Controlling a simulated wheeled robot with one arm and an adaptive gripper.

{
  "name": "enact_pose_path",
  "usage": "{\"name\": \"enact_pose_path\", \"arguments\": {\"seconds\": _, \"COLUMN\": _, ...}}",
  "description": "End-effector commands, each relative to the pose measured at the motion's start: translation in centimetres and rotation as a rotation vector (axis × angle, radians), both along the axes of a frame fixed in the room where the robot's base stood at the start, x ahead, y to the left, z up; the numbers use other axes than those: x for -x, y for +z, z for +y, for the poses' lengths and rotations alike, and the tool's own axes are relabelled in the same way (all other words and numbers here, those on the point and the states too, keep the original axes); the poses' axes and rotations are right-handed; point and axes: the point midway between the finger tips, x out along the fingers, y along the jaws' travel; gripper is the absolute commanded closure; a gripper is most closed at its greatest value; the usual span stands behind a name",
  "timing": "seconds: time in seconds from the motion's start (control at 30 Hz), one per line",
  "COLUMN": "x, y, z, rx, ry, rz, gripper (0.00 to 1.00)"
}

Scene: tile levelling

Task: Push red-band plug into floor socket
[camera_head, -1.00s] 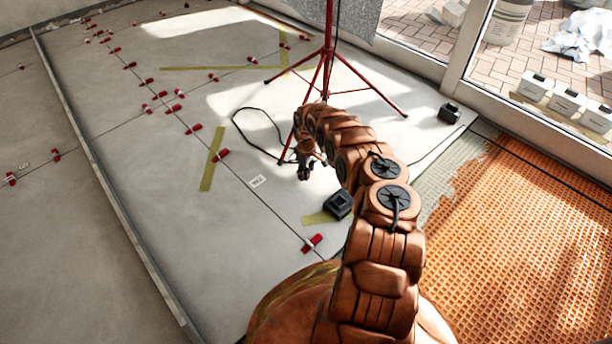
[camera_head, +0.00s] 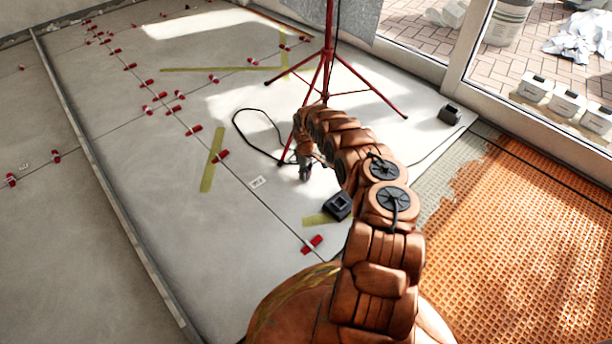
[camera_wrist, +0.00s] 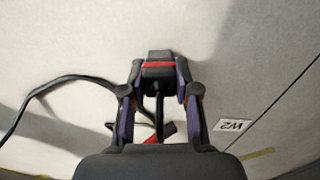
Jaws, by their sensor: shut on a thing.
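The plug (camera_wrist: 158,57) is a black block with a red band across it, seen in the wrist view. My gripper (camera_wrist: 158,72) is shut on it, one finger at each side. My gripper also shows small in the head view (camera_head: 305,172), above the pale tiles, with the plug too small to make out there. A black cable (camera_wrist: 50,90) curves away to the left. A black box with a recessed top, which looks like the floor socket (camera_head: 338,206), sits on the tiles to the right of and nearer than my gripper. The wrist view does not show it.
A red tripod (camera_head: 327,65) stands behind my gripper, its legs spread close by. A second black box (camera_head: 450,114) sits near the window. Several red levelling clips (camera_head: 312,244) line the tile joints. A W2 label (camera_head: 257,182) lies left of the socket. Orange matting (camera_head: 530,240) covers the right.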

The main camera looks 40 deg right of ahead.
Motion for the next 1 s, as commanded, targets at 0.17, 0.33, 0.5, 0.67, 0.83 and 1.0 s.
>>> {"name": "enact_pose_path", "arguments": {"seconds": 0.17, "x": 0.0, "y": 0.6, "z": 0.0, "rx": 0.001, "ry": 0.0, "rz": 0.0, "gripper": 1.0}}
{"name": "enact_pose_path", "arguments": {"seconds": 0.33, "x": 0.0, "y": 1.4, "z": 0.0, "rx": 0.001, "ry": 0.0, "rz": 0.0, "gripper": 1.0}}
{"name": "enact_pose_path", "arguments": {"seconds": 0.5, "x": 0.0, "y": 2.3, "z": 0.0, "rx": 0.001, "ry": 0.0, "rz": 0.0, "gripper": 1.0}}
{"name": "enact_pose_path", "arguments": {"seconds": 0.67, "x": 0.0, "y": 3.1, "z": 0.0, "rx": 0.001, "ry": 0.0, "rz": 0.0, "gripper": 1.0}}
{"name": "enact_pose_path", "arguments": {"seconds": 0.83, "x": 0.0, "y": 3.9, "z": 0.0, "rx": 0.001, "ry": 0.0, "rz": 0.0, "gripper": 1.0}}
{"name": "enact_pose_path", "arguments": {"seconds": 1.0, "x": 0.0, "y": 4.7, "z": 0.0, "rx": 0.0, "ry": 0.001, "rz": 0.001, "gripper": 1.0}}
